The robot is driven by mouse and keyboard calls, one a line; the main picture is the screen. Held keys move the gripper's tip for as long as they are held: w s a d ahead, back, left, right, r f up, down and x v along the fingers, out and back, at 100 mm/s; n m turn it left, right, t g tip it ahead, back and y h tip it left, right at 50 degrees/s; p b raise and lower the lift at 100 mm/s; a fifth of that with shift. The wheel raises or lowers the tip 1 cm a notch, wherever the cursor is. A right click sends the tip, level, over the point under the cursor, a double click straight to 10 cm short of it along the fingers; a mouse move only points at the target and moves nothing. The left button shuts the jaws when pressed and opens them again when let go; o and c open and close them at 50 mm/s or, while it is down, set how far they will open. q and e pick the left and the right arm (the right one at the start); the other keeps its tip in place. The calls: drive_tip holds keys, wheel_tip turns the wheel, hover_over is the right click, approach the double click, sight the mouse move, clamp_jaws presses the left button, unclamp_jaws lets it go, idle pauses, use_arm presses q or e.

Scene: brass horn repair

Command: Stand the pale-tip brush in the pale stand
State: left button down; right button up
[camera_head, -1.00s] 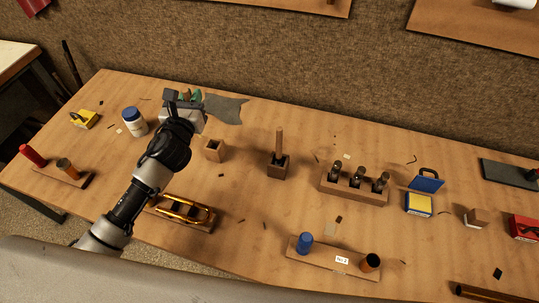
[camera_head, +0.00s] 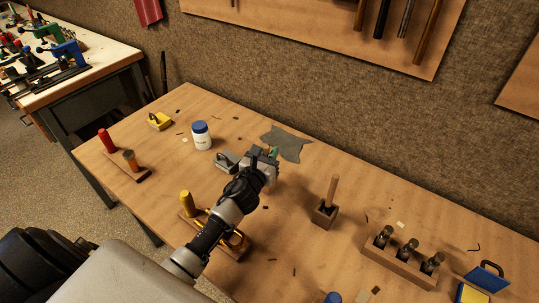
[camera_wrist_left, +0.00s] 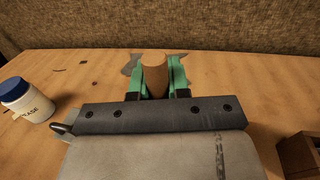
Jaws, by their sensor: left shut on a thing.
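My left gripper (camera_head: 268,154) is over the middle of the bench. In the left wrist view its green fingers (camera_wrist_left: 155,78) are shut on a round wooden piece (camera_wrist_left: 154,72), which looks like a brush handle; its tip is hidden. The pale stand does not show clearly in the head view; my left gripper and wrist cover the area where it stood. A dark stand (camera_head: 324,215) to the right holds an upright wooden-handled brush (camera_head: 332,189). A brown block (camera_wrist_left: 299,155) shows at the right edge of the wrist view; I cannot tell which stand it is. My right gripper is not in view.
A grey cloth (camera_head: 288,143) lies behind the gripper. A white jar with a blue lid (camera_head: 201,137) and a grey piece (camera_head: 227,161) are to its left. A rack with several dark bottles (camera_head: 397,265) is front right. My forearm passes over a wooden tray (camera_head: 233,252).

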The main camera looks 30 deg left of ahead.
use_arm(q)
drive_tip(key=shift+f, duration=0.2)
drive_tip(key=c, duration=1.1)
unclamp_jaws()
drive_tip(key=shift+r, duration=0.1)
drive_tip(key=shift+r, duration=0.2)
drive_tip(key=s+b, duration=0.1)
drive_tip(key=s, duration=1.1)
drive_tip(key=shift+d, duration=0.3)
